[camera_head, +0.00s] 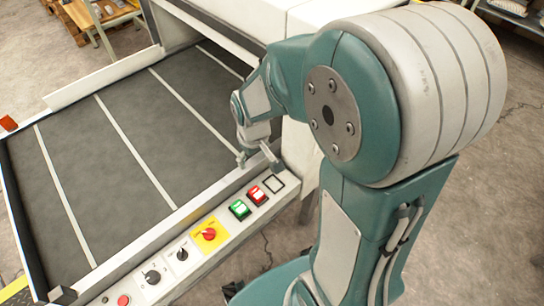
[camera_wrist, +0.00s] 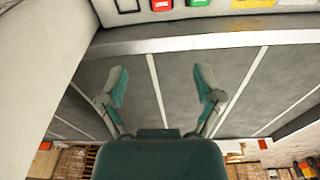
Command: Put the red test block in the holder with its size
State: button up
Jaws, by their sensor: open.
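My gripper (camera_wrist: 160,87) is open and empty, with its two teal-padded fingers spread apart above the dark conveyor belt in the wrist view. In the head view my gripper (camera_head: 257,157) hangs at the belt's near right edge, close to the control panel. I see no block that I can surely call the red test block, and no holder. A small orange-red piece (camera_head: 8,123) sits at the belt's far left corner in the head view. A red piece (camera_wrist: 263,144) also shows at the belt's far edge in the wrist view. I cannot tell what either is.
The dark conveyor belt (camera_head: 104,170) with pale stripes is bare where visible. A control panel (camera_head: 222,226) with buttons and knobs runs along its near side. A white housing (camera_head: 225,30) covers the belt's right end. Pallets (camera_head: 100,12) stand on the floor beyond.

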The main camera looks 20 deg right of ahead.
jog(key=s+r+m+t, duration=0.2)
jog(key=s+r+t, duration=0.2)
jog(key=s+r, duration=0.9)
notch_tip(320, 180, up, 4)
jog(key=shift+s+f+m, duration=0.1)
jog(key=shift+s+m, duration=0.15)
jog(key=shift+m, duration=0.15)
